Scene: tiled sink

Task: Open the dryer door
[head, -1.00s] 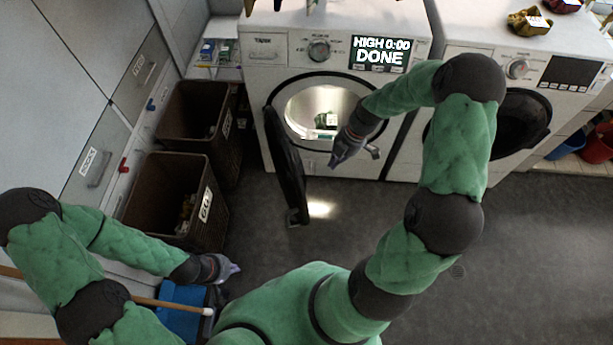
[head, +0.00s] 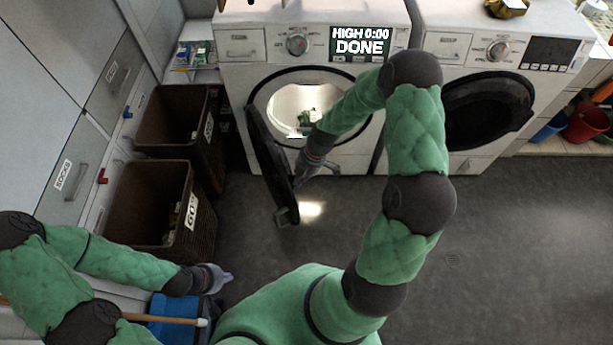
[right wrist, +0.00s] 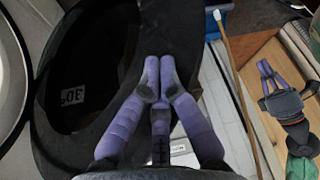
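The left machine (head: 235,75), with a display reading HIGH 0:00 DONE, has its round opening (head: 283,122) uncovered and lit, with green and white items inside. Its dark door (head: 268,165) is swung well out on its left-side hinge. It fills the left of the right wrist view (right wrist: 90,60). My right gripper (head: 301,182) is by the door's inner side; its fingertips meet in the wrist view (right wrist: 153,66), holding nothing visible. Contact with the door is unclear. My left gripper (head: 228,277) hangs low at the left, holding nothing visible; its finger opening is unclear.
A second machine (head: 445,75) with a dark round door (head: 488,110) stands at the right. Brown bins (head: 130,195) and drawers line the left. A blue dustpan (head: 180,312) and wooden stick lie near my left gripper. The grey floor (head: 520,240) at right is clear.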

